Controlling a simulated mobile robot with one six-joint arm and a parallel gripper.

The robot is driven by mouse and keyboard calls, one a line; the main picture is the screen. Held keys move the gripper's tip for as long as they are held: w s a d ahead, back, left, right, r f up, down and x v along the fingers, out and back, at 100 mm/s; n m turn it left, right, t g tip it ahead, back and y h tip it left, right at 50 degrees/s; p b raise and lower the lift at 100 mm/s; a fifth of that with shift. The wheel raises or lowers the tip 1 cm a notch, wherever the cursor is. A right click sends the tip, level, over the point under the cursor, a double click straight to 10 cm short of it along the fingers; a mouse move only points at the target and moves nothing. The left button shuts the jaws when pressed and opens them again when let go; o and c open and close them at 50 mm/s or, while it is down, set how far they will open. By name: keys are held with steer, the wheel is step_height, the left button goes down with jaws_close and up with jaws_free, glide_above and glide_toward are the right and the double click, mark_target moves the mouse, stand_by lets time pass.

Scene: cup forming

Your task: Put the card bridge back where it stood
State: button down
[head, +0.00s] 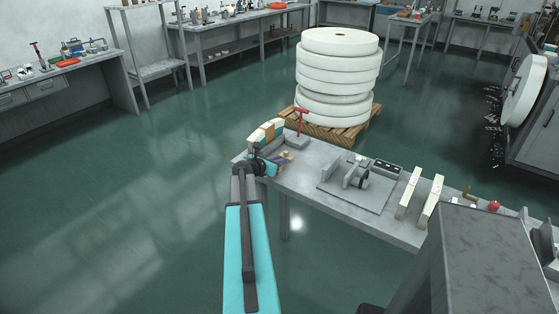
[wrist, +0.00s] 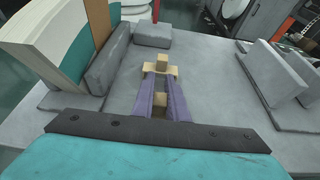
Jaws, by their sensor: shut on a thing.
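My gripper (wrist: 160,82) is over the near left end of the grey workbench (wrist: 215,85). Its purple fingers are shut on a small tan piece (wrist: 161,71), which I take to be the card bridge. The piece has a crossbar at the fingertips, a stub beyond it, and a tan part between the fingers. In the head view the tan piece (head: 286,155) shows small beside my gripper. I cannot tell whether it touches the bench. A stack of cream, teal and brown sheets (wrist: 45,30) stands on edge to the left, against a grey block (wrist: 112,62).
A low grey block (wrist: 152,35) lies beyond the gripper. A grey fixture with upright plates (head: 352,178) stands to the right on the bench. Two cream bars (head: 431,201) lie farther right. White rolls (head: 337,75) are stacked on a pallet behind. Bare bench lies between gripper and fixture.

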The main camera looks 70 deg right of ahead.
steer(key=shift+f, duration=0.2)
steer(key=c, duration=1.7)
jaws_free()
steer(key=shift+c, duration=0.2)
steer(key=shift+a+r, duration=0.1)
steer(key=shift+r, duration=0.1)
steer(key=b+v, duration=0.2)
steer(key=v, duration=1)
steer(key=shift+f, duration=0.15)
